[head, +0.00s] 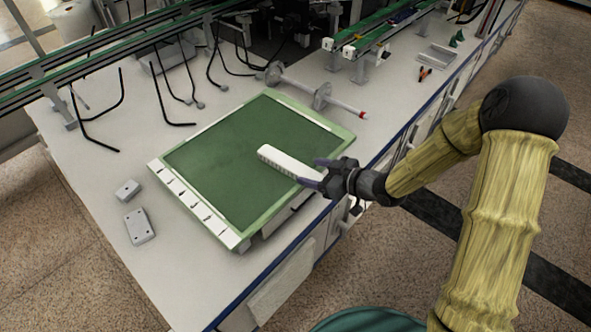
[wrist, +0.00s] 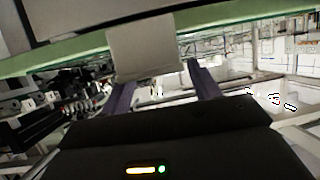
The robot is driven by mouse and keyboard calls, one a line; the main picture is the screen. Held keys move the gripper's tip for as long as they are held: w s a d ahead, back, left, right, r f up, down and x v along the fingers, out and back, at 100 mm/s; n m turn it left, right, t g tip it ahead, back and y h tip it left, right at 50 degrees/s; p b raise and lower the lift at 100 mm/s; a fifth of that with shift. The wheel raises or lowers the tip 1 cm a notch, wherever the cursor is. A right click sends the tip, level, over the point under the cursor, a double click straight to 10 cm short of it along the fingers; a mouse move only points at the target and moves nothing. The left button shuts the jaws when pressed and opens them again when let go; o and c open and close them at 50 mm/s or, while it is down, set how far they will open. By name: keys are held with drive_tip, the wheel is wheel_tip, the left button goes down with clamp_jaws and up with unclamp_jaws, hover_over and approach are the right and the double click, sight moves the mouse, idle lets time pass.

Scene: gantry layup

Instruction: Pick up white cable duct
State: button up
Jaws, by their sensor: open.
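The white cable duct (head: 284,162) is a long pale bar lying over the green mat of a flat panel (head: 225,150) on the bench. Its near end reaches to my gripper (head: 318,176), which is at the panel's right edge. The wrist view shows the duct's pale end (wrist: 142,48) between and beyond the two dark fingers of my gripper (wrist: 163,85). The fingers stand apart, one on each side of the duct's end. I cannot tell whether they touch it.
Two small grey boxes (head: 139,226) lie left of the panel. A metal rod with discs (head: 321,96) lies behind it. Orange-handled pliers (head: 424,74) and a grey tray (head: 437,55) are at the back right. Black bent rods (head: 165,100) stand behind the panel.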

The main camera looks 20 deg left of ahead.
sight(299, 169)
drive_tip(key=b+x, duration=0.1)
drive_tip(key=x, duration=0.3)
drive_tip(key=shift+a, duration=0.45)
drive_tip(key=shift+d, duration=0.1)
drive_tip(key=c, duration=1.1)
drive_tip(key=shift+s, duration=0.1)
